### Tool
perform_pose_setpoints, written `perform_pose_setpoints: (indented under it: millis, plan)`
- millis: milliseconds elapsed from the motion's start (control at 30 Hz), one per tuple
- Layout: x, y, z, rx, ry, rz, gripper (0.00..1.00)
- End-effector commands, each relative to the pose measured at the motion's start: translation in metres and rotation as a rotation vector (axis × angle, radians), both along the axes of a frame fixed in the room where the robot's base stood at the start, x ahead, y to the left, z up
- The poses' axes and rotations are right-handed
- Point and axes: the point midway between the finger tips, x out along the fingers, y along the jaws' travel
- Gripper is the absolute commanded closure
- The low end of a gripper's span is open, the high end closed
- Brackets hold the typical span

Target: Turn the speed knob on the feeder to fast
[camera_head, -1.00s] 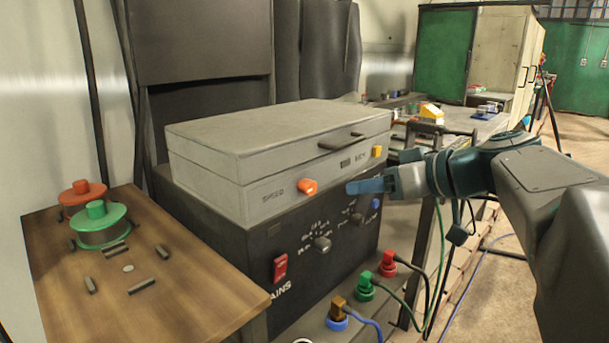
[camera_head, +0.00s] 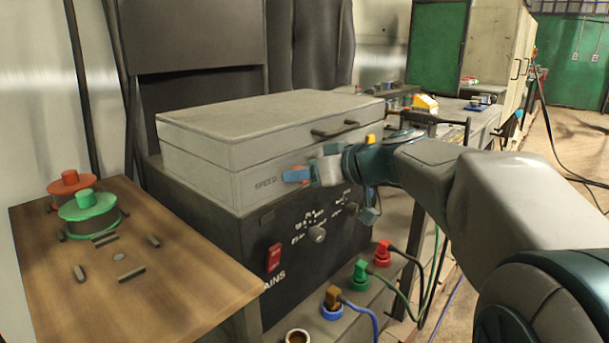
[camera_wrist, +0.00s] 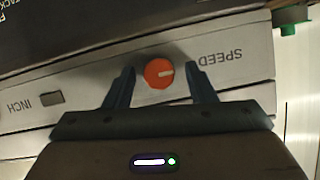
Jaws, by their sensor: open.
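The feeder (camera_head: 205,185) is a light grey box with a lid, standing on a dark cabinet. Its round orange speed knob (camera_wrist: 158,73) is on the front face beside the word SPEED, and a pale pointer line on it points toward that word in the wrist view. My gripper (camera_wrist: 162,78) is open, with one finger on each side of the knob and small gaps visible. In the head view my gripper (camera_head: 297,175) is at the knob, and its fingers hide most of it.
The dark cabinet below carries a red switch (camera_head: 274,257) and a grey knob (camera_head: 317,234). Red, green and brown plugs (camera_head: 360,270) with cables stand in front. A wooden board (camera_head: 150,262) with spools is at left. A yellow button (camera_head: 370,140) is near my wrist.

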Motion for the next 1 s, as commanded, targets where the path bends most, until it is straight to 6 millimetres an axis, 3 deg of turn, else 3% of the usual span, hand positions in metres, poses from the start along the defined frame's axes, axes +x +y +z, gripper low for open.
perform_pose_setpoints:
  millis: [267,400,433,1000]
  plan:
    - [0.0009,0.0008,-0.0005,0.0,0.0,0.0,0.5]
    - [0.0008,0.0007,-0.0006,0.0,0.0,0.0,0.89]
    - [0.0007,0.0007,-0.0005,0.0,0.0,0.0,0.94]
    - [0.0022,0.0001,-0.0019,0.11,0.11,0.001,0.94]
